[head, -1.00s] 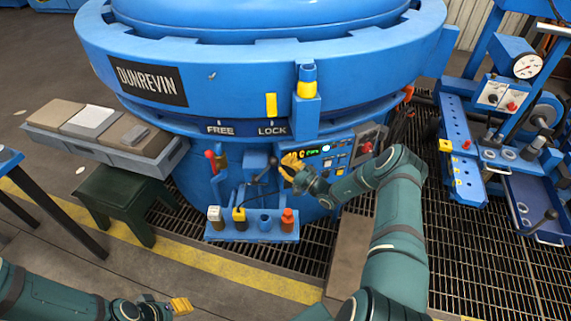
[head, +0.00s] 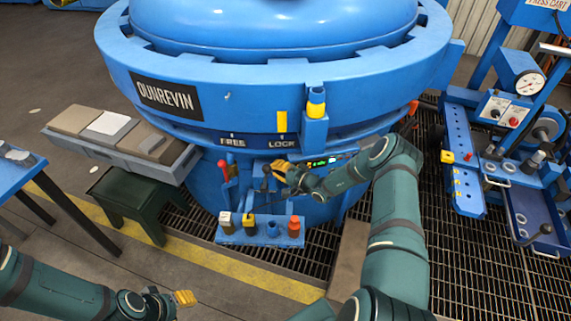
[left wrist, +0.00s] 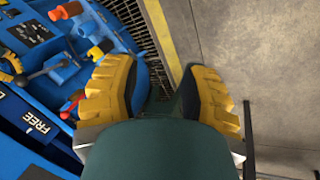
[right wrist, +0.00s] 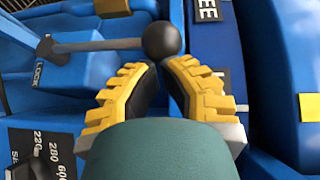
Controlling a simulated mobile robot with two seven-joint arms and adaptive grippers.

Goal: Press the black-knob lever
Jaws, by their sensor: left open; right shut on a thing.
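The black-knob lever shows in the right wrist view: a round black knob (right wrist: 163,40) on a grey rod that runs left to a pivot on the blue housing. In the head view the knob is small and partly hidden by my right gripper (head: 279,168). The right gripper's yellow fingers are close together, with their tips (right wrist: 160,64) at the knob's near side, shut on it. My left gripper (head: 185,299) is empty and open, low at the left. Its spread fingers (left wrist: 155,85) also show in the left wrist view, far from the lever.
A red-knob lever (head: 223,168) stands left of the black one. A blue rack (head: 260,239) with colored handles lies below. The control panel (head: 335,160) is partly behind my right arm. A tray of blocks (head: 185,165) is at left, a press cart (head: 462,155) at right.

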